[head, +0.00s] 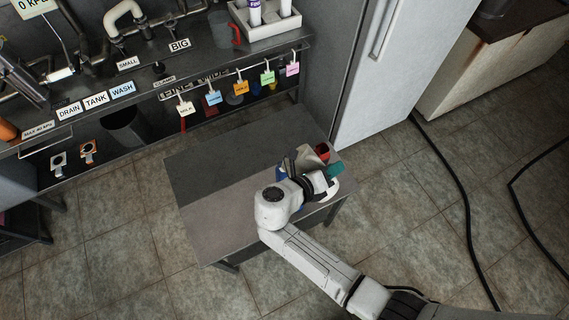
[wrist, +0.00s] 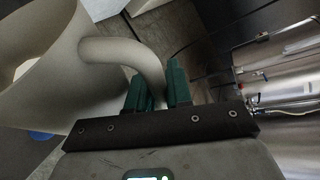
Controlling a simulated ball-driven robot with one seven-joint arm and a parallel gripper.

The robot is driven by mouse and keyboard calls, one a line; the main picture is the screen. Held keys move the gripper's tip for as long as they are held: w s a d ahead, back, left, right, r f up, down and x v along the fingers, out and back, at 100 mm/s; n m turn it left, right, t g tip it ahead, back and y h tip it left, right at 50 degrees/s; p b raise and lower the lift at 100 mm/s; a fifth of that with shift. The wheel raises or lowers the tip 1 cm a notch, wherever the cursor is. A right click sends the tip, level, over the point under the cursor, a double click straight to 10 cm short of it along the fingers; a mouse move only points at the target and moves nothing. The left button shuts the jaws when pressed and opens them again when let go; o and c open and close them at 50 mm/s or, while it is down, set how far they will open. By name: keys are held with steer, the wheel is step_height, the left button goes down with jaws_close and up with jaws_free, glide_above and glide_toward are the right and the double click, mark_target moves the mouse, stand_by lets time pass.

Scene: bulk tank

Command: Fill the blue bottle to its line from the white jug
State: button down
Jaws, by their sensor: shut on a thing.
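My gripper (wrist: 157,92) has its green fingers shut on the handle of the white jug (wrist: 50,75), which fills the left of the wrist view. In the head view the jug (head: 305,160) shows only in part past my wrist, over the right end of the small table; its exact tilt and any contents cannot be made out. A small blue patch (head: 282,174) shows beside my wrist, and a blue patch (wrist: 40,135) shows below the jug in the wrist view. These may be the blue bottle, but its shape and line are hidden.
A red container (head: 322,151) stands at the table's right end, close to the jug. The left of the small table (head: 215,170) is clear. A white fridge (head: 375,60) stands behind right. A bench with pipes and hanging tags (head: 240,88) is behind left. Black hoses (head: 455,180) cross the floor.

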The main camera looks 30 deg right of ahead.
steer(key=shift+w+r+p, duration=0.2)
steer(key=shift+r+p, duration=0.2)
steer(key=shift+p, duration=0.2)
stand_by(0.5)
steer(key=shift+f, duration=0.15)
stand_by(1.2)
steer(key=shift+s+f+b, duration=0.25)
steer(key=shift+f+b, duration=0.5)
steer(key=shift+b, duration=0.4)
steer(key=shift+s+d+f+b, duration=0.15)
steer(key=shift+f+b, duration=0.15)
steer(key=shift+b, duration=0.35)
steer(key=shift+s+d+f+m+t+p, duration=0.1)
steer(key=shift+s+f+m+t+p, duration=0.05)
steer(key=shift+s+m+t+p, duration=0.2)
steer(key=shift+f+m+y, duration=0.4)
steer(key=shift+f+m, duration=0.05)
steer(key=shift+f, duration=0.1)
steer(key=s+d+f+m+t+y+b, duration=0.1)
steer(key=s+f+m+t+b, duration=0.1)
steer(key=f+b, duration=0.3)
steer(key=s+d+f+m+t+b, duration=0.1)
steer(key=s+f+m+t+b, duration=0.1)
steer(key=f+b, duration=0.3)
step_height(320, 180, down, 3)
steer(key=shift+s+d+r+m+t+y, duration=0.25)
steer(key=shift+s+m+t+y, duration=0.25)
steer(key=shift+m, duration=0.4)
